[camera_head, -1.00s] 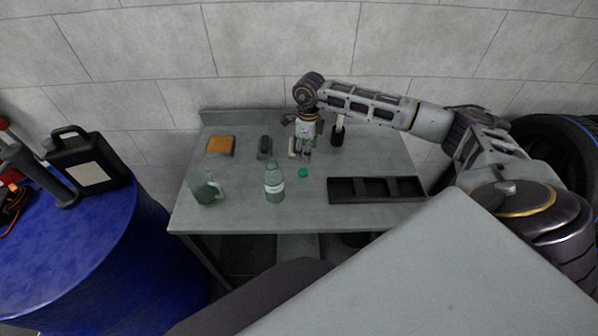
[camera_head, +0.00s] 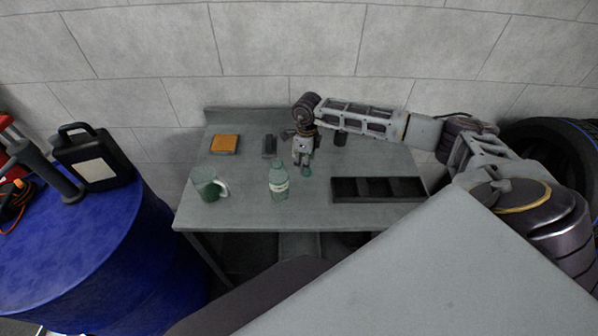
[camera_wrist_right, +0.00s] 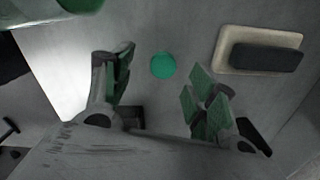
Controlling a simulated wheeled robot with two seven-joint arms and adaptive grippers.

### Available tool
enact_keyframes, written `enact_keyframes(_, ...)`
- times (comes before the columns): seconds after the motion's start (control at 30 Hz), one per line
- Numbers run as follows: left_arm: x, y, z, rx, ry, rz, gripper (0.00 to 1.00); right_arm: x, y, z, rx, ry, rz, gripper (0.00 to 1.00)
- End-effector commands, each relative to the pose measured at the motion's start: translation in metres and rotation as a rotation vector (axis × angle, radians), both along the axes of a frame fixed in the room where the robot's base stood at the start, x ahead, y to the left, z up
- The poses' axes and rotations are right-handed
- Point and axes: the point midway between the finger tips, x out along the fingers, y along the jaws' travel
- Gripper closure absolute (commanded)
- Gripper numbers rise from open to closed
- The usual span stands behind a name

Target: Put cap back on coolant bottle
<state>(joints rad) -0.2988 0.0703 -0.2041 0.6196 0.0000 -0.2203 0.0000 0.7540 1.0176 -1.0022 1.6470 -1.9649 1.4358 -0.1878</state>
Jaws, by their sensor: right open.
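The coolant bottle (camera_head: 279,182) stands upright on the grey table, pale green with a light label band. Its green edge also shows at the top left of the right wrist view (camera_wrist_right: 80,4). The round green cap (camera_wrist_right: 163,66) lies flat on the table, to the right of the bottle in the head view, where the gripper makes it hard to make out. My right gripper (camera_head: 305,172) points down above the cap area. In the wrist view its green-padded fingers (camera_wrist_right: 160,88) are apart, with the cap beyond and between them, apart from both. My left gripper is not in view.
An orange pad (camera_head: 225,143) and a dark block (camera_head: 269,146) lie at the back. A beige-and-black block (camera_wrist_right: 260,52) lies near the cap.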

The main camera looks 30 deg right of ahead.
Motion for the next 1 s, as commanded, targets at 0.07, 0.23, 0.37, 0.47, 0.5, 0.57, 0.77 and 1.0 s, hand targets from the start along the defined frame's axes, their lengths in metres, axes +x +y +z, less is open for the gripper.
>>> enact_keyframes(0.07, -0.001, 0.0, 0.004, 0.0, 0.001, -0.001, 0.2, 0.0, 0.0, -0.006, -0.001, 0.003, -0.001, 0.42)
enact_keyframes(0.23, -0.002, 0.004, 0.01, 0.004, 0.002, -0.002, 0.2, 0.002, 0.002, -0.023, 0.0, 0.004, 0.0, 0.42)
enact_keyframes(0.37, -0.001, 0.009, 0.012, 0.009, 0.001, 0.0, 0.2, 0.003, 0.002, -0.037, -0.001, 0.002, -0.001, 0.42)
enact_keyframes(0.47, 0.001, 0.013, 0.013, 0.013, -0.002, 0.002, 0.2, 0.003, 0.002, -0.044, -0.001, 0.001, -0.001, 0.42)
enact_keyframes(0.5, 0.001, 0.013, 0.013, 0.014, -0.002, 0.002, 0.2, 0.003, 0.002, -0.045, -0.001, 0.001, -0.001, 0.42)
enact_keyframes(0.57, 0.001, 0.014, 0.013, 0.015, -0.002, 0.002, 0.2, 0.003, 0.002, -0.047, -0.001, 0.001, -0.001, 0.42)
enact_keyframes(0.77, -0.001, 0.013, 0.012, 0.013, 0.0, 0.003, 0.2, 0.003, 0.002, -0.047, -0.001, 0.001, 0.0, 0.42)
enact_keyframes(1.0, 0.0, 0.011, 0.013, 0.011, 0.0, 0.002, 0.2, 0.003, 0.001, -0.047, -0.001, 0.001, 0.0, 0.43)
